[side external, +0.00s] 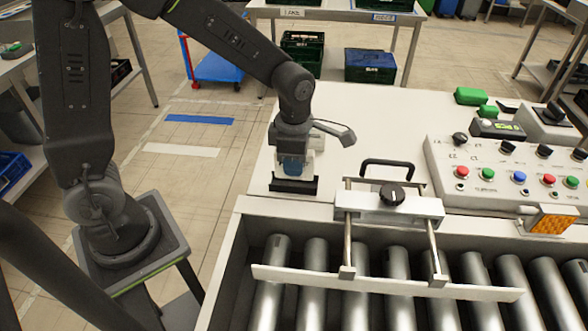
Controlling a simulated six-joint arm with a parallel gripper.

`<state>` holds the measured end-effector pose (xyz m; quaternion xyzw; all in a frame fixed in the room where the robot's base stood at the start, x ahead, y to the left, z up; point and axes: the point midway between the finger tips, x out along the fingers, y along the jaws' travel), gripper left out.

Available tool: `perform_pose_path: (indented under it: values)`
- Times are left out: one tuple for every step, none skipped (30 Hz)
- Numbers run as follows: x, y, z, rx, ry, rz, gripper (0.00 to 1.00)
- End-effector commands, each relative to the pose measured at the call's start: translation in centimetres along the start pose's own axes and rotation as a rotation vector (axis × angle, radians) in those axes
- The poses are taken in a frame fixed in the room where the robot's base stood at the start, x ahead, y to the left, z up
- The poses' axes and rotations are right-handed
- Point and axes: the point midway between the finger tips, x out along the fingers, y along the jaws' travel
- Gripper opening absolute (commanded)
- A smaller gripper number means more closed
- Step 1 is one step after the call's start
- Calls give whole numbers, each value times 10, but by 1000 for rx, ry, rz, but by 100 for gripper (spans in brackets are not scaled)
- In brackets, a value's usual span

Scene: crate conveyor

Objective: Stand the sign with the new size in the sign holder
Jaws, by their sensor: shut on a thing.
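My gripper (293,160) is low over the white table, left of the stop frame on the conveyor. A black slotted base, which looks like the sign holder (294,186), is on the table directly below the gripper. The sign's lower edge is at or just above the holder; I cannot tell whether it is in the slot. The gripper hides the upper part of the sign.
The roller conveyor (398,290) runs along the front, with a metal stop frame (388,208) with a black knob over it. A control panel (500,168) with coloured buttons stands at the right. Green objects (470,96) lie behind it. The table behind the gripper is clear.

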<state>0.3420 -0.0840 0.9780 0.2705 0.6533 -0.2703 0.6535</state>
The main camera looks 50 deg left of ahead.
Motion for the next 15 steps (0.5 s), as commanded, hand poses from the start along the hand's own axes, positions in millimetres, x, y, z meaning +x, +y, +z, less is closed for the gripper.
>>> perform_pose_path:
  values:
    - [9, -1, -1, 0, 4, -4, 0]
    - [14, -1, -1, 0, 5, -4, 0]
    - [19, 0, -1, 0, 3, -3, 0]
    - [22, 0, -1, 0, 4, -3, 0]
    - [25, 0, -1, 0, 3, -2, 0]
    - [27, 0, -1, 0, 2, -1, 0]
    - [28, 0, -1, 0, 1, -1, 0]
    - [28, 0, -1, 0, 1, -1, 0]
    - [28, 0, -1, 0, 0, 0, 0]
    - [28, 0, -1, 0, 0, 0, 0]
    - [28, 0, -1, 0, 0, 0, 0]
    - [28, 0, -1, 0, 0, 0, 0]
    - [28, 0, -1, 0, 0, 0, 0]
    - [28, 0, -1, 0, 0, 0, 0]
    - [28, 0, -1, 0, 1, -1, 0]
